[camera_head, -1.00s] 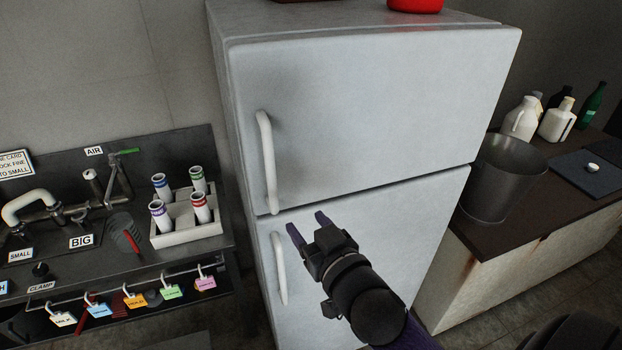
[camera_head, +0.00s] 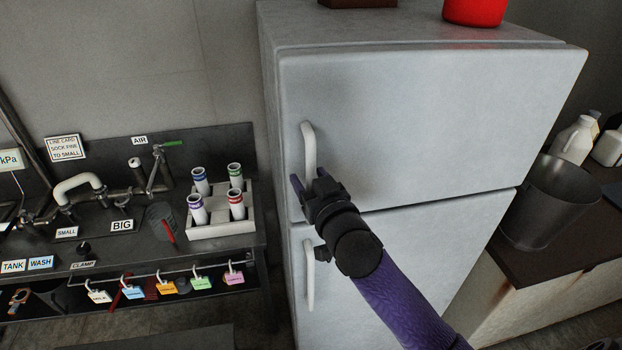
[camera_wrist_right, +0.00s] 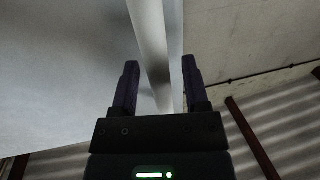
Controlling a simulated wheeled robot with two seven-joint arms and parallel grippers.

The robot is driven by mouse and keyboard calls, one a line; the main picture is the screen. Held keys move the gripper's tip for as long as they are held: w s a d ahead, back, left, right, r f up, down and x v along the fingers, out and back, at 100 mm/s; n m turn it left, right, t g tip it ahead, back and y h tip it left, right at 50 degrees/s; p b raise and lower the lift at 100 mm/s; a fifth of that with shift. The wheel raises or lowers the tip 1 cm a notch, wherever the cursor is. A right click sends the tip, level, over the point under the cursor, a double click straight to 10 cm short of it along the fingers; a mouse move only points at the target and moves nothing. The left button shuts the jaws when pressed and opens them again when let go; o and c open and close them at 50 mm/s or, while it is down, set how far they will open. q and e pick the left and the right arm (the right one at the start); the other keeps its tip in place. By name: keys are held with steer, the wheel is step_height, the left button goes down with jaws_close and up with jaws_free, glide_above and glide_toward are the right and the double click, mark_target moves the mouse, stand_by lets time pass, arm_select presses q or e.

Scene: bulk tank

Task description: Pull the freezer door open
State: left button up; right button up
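The white fridge has an upper freezer door (camera_head: 430,120), which is shut, with a vertical white handle (camera_head: 309,150) near its left edge. My right gripper (camera_head: 308,184) is at the lower part of this handle. In the right wrist view, the gripper (camera_wrist_right: 160,85) is open, and the handle (camera_wrist_right: 150,45) runs between its two dark fingers with gaps on both sides. The lower door (camera_head: 400,270) is also shut and has its own white handle (camera_head: 309,275). The lower end of the upper handle is partly hidden by my gripper. My left gripper is not in view.
A red container (camera_head: 474,10) stands on top of the fridge. A metal bucket (camera_head: 548,200) and bottles stand on the counter at right. At left, a bench holds pipes and a white rack (camera_head: 222,225) with several tubes, close to the fridge's handle side.

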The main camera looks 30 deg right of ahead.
jaws_close()
stand_by(1.3)
